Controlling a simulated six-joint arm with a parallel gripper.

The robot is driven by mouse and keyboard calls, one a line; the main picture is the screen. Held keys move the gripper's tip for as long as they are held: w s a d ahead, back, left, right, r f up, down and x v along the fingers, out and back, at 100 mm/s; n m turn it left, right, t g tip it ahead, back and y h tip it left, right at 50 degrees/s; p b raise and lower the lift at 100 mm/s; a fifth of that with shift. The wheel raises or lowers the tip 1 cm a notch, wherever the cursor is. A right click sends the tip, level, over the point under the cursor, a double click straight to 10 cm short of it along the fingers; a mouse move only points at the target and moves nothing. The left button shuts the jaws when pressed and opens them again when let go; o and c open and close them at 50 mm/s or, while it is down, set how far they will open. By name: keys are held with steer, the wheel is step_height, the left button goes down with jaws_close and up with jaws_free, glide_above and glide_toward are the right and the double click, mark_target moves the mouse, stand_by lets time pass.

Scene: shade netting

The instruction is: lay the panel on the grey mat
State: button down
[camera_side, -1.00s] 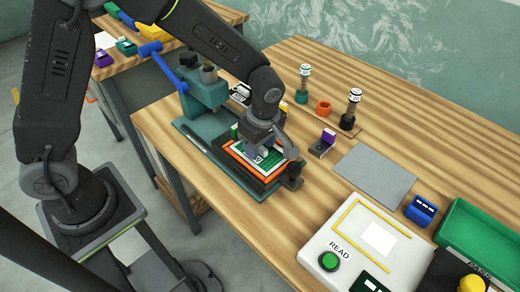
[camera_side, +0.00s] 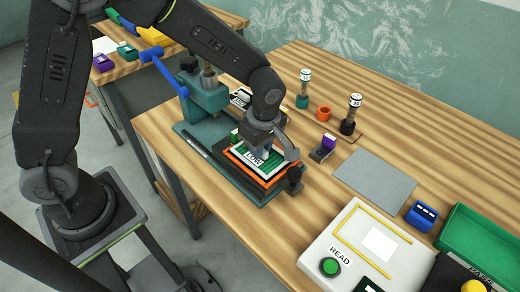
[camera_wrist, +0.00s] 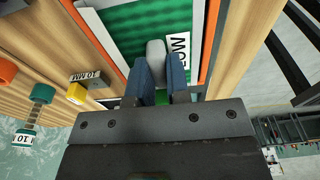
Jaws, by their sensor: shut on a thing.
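The panel (camera_side: 271,165) is a green sheet in a pale frame with a white LOW label, over the teal press base at the table's left. It fills the top of the wrist view (camera_wrist: 145,30). My gripper (camera_side: 263,150) is above the panel, pointing down. In the wrist view its blue fingers (camera_wrist: 161,82) are closed around a grey upright grip at the panel. An orange-edged dark frame (camera_side: 238,172) shows around and beneath the panel; any gap between them is hard to tell. The grey mat (camera_side: 375,179) lies bare and flat to the right.
The teal press with a blue lever (camera_side: 170,72) stands behind the panel. A dark knob post (camera_side: 294,178) is at the base's near right corner. A small purple-topped block (camera_side: 325,146) lies between press and mat. A white READ box (camera_side: 350,250) is in front of the mat.

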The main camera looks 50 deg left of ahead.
step_height(320, 180, up, 9)
steer(key=shift+r, duration=0.1)
steer(key=w+d+f+m+t, duration=0.15)
steer(key=w+d+m, duration=0.25)
steer(key=w, duration=0.4)
steer(key=w+d+f+m+g, duration=0.1)
steer(key=w+d+f+m, duration=0.1)
steer(key=w+d+m, duration=0.45)
steer(key=n, duration=0.2)
glide_above(358, 178)
steer(key=shift+m+t, duration=0.25)
step_height(358, 178, down, 7)
steer(key=shift+s+r, duration=0.15)
steer(key=shift+r, duration=0.05)
steer(key=shift+d+f, duration=0.1)
steer(key=shift+f, duration=1.95)
steer(key=shift+f, duration=0.15)
steer(key=c, duration=1.1)
jaws_free()
